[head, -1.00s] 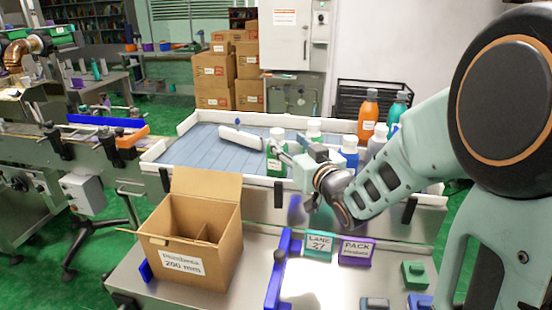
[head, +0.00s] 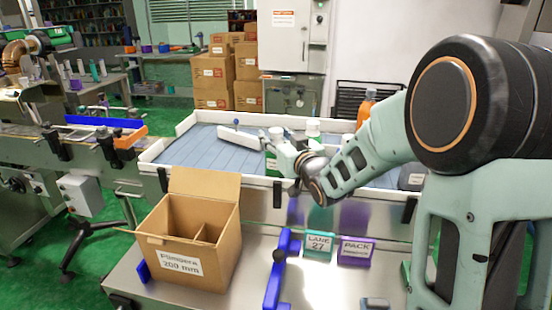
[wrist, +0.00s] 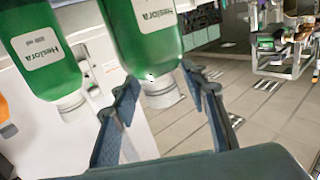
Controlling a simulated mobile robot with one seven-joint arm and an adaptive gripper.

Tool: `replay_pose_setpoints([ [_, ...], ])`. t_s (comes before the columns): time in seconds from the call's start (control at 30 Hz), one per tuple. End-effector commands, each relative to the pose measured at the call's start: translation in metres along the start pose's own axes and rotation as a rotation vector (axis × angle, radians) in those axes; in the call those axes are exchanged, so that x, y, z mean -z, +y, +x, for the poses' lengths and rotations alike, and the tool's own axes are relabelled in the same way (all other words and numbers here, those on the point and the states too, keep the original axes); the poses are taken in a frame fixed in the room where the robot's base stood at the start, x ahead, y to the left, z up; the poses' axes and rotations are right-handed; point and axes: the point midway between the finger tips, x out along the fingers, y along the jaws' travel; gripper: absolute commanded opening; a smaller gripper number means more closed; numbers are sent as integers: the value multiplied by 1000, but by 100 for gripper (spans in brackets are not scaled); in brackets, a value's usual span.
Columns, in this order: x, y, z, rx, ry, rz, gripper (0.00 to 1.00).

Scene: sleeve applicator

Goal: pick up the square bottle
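A green bottle (head: 271,162) with a white cap stands on the conveyor in the head view, partly hidden by my gripper. In the wrist view, which looks upside down, a green bottle (wrist: 145,35) labelled "Heslora" has its white cap between my fingers. A second green bottle (wrist: 42,50) with the same label is to its left. I cannot tell from these views which bottle is square. My gripper (wrist: 159,76) is open, with a finger on each side of the cap and visible gaps. My arm hides most of the bottles behind it.
A white-capped bottle (head: 313,129) and an orange bottle (head: 366,104) stand farther right on the conveyor (head: 190,152).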

Motion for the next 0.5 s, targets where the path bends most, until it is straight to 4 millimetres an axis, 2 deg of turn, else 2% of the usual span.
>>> replay_pose_setpoints([
  [0.03,0,0,0,0,0,0,33],
  [0.33,0,0,0,0,0,0,0],
  [0.5,0,0,0,0,0,0,0],
])
